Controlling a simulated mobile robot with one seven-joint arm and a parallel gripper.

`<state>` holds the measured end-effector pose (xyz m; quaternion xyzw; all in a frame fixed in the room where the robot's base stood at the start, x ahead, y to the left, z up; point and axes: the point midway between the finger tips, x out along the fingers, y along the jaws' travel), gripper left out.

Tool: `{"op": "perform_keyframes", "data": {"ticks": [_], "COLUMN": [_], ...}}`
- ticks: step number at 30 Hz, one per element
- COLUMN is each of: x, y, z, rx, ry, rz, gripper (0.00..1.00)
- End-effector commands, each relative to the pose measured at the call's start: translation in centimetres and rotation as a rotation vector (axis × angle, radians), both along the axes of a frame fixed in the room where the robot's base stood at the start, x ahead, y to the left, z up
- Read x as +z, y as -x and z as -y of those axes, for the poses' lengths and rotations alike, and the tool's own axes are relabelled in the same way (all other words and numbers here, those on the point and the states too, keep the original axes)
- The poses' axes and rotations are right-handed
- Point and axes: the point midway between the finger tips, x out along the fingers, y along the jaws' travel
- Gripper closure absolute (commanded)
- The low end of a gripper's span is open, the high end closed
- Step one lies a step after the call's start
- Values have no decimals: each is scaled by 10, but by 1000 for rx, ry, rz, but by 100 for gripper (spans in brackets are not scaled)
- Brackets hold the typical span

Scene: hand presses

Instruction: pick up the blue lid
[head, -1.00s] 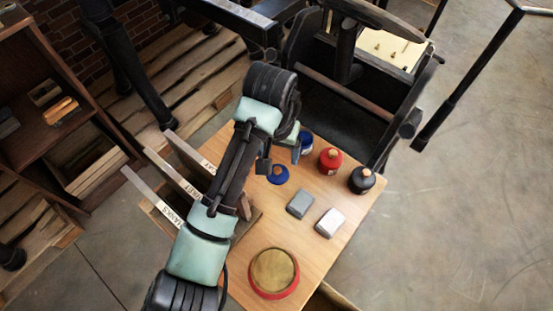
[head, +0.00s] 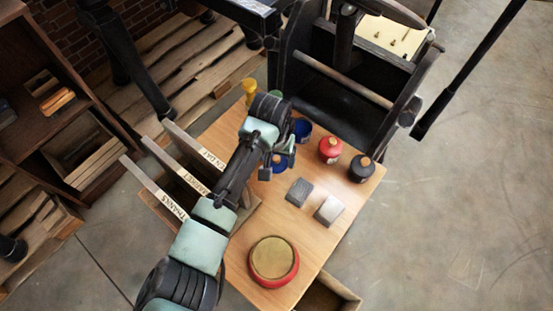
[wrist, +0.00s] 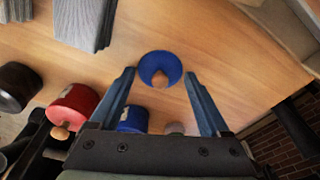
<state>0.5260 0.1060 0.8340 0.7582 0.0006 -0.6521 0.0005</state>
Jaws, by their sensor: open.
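The blue lid (wrist: 160,65) is a flat blue disc with a wooden knob, lying on the wooden table. In the head view the lid (head: 280,162) is partly hidden by my arm's end. My gripper (wrist: 159,75) is open and empty, its two fingers pointing toward the lid from either side in the wrist view. The lid shows between and just beyond the fingertips; I cannot tell the remaining height. A blue pot (head: 302,130) stands behind the lid, near the press.
A red pot (head: 330,150) and a black pot (head: 361,169) stand to the right. Two grey blocks (head: 299,192) (head: 329,210) and a red-rimmed round pad (head: 273,262) lie nearer. A labelled wooden rack (head: 178,205) is at left, the black press (head: 340,100) behind.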

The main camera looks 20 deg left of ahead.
Motion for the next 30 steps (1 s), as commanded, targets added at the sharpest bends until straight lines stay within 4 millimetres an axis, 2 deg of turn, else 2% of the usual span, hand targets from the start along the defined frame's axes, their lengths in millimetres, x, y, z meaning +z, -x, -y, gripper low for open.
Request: {"op": "perform_keyframes", "data": {"ticks": [2,12,15,26,30], "x": [0,0,0,-1,12], "y": [0,0,1,2,1], "z": [0,0,0,1,1], "rx": [0,0,0,1,0], "ry": [0,0,0,0,1], "rz": [0,-1,-2,-6,-3], "gripper": [23,85,100,100,100]}}
